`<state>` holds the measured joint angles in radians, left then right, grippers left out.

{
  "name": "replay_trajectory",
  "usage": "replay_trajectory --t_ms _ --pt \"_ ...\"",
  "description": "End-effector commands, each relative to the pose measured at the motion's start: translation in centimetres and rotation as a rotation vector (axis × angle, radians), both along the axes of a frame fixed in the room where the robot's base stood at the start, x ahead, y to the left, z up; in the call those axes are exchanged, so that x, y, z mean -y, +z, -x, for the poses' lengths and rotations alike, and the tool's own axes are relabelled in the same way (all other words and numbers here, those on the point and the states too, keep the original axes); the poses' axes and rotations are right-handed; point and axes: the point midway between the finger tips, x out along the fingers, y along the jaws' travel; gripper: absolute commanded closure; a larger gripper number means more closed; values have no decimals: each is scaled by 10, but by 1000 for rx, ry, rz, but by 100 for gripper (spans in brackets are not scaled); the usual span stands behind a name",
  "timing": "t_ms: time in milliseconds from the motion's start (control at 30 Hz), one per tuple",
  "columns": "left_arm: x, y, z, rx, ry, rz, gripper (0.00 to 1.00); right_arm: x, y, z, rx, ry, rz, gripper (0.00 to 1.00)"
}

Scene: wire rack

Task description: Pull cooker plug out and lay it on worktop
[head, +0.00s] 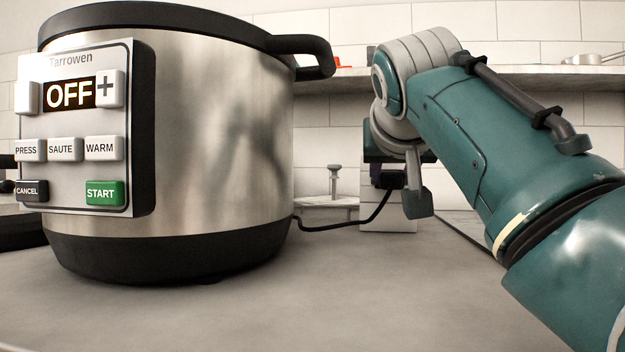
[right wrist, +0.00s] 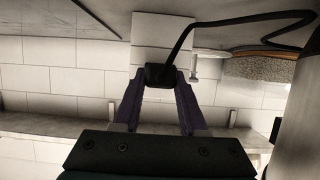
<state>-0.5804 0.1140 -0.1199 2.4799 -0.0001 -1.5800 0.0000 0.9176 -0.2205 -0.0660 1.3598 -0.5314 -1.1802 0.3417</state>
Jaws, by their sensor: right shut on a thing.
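The cooker (head: 225,130) is a steel pot with black trim and a panel reading OFF, standing at the left of the head view. Its black cord (head: 345,226) runs from its base to the black plug (head: 388,179) at a white block (head: 388,218). In the right wrist view the plug (right wrist: 160,76) sits between the purple fingers of my right gripper (right wrist: 160,88), which is shut on it. The plug is against or very close to the white block (right wrist: 162,35); I cannot tell whether its pins are seated. My left gripper is not in view.
The grey worktop (head: 330,300) is clear in front of the cooker and to its right. A shelf (head: 510,77) runs along the tiled wall behind my right arm. A small white stand (head: 328,210) is behind the cord. Dark objects (head: 18,232) sit at the left edge.

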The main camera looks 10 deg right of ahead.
Motion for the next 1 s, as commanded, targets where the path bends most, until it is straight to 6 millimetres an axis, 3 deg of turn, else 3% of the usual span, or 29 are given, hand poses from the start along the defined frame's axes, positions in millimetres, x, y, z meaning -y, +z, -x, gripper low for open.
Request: replay_trajectory --t_ms 1000 --pt "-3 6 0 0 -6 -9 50 -5 1 13 1 1 1 100"
